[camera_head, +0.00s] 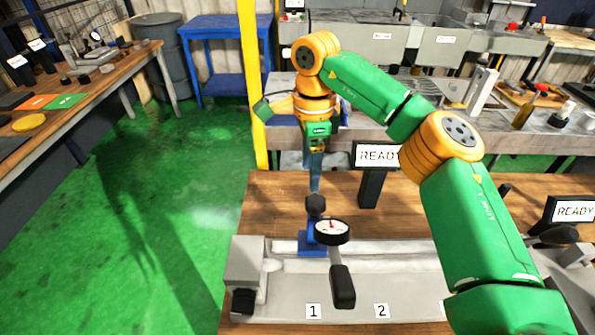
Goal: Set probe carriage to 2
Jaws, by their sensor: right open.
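The probe carriage is a blue block (308,242) with a black knob (316,204) on top, standing on the grey rail bed (410,264) near its left end. A round dial gauge (331,231) with a white face sits just right of it. My right gripper (315,185) points down just above the black knob and is open and empty; any contact is hard to judge. My left gripper is not in view.
A grey end block (245,262) stands at the bed's left end. A READY display (377,157) stands behind the bed, another (573,212) at the right. My right arm hides part of the bed's right side. The wooden table (272,195) is bare at back left.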

